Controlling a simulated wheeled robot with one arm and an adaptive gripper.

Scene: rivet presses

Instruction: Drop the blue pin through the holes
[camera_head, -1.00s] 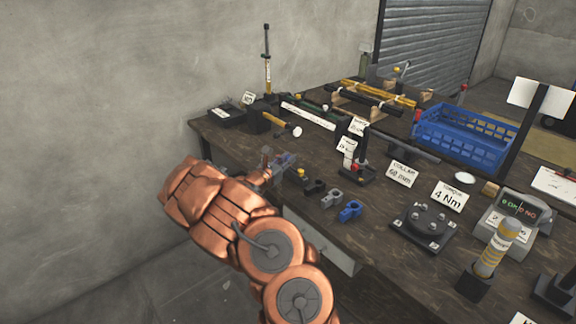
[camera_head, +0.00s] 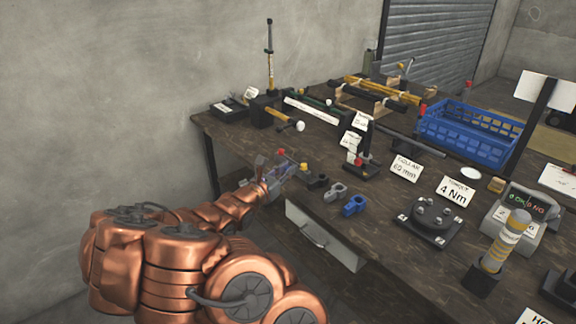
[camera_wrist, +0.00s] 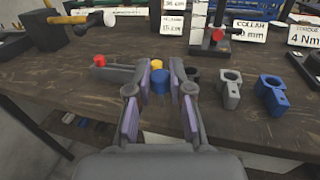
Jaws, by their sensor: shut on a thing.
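My gripper (camera_wrist: 160,84) is at the table's front edge, its two purple-padded fingers closed on a short blue pin (camera_wrist: 159,80). The pin looks upright; its lower end is hard to make out. In the head view my gripper (camera_head: 272,170) is small and partly hidden by my arm. To the right of it lie a grey holed part (camera_wrist: 230,88) and a blue holed part (camera_wrist: 270,93), each with a ring-shaped end. A dark part behind my right finger is mostly hidden. A yellow-topped piece (camera_wrist: 156,64) stands just behind the pin.
A red-topped grey piece (camera_wrist: 99,60) is left of my gripper. A hammer (camera_head: 283,119) lies farther back. A small upright press (camera_head: 358,155), label cards and a dark bolted fixture (camera_head: 431,218) stand to the right.

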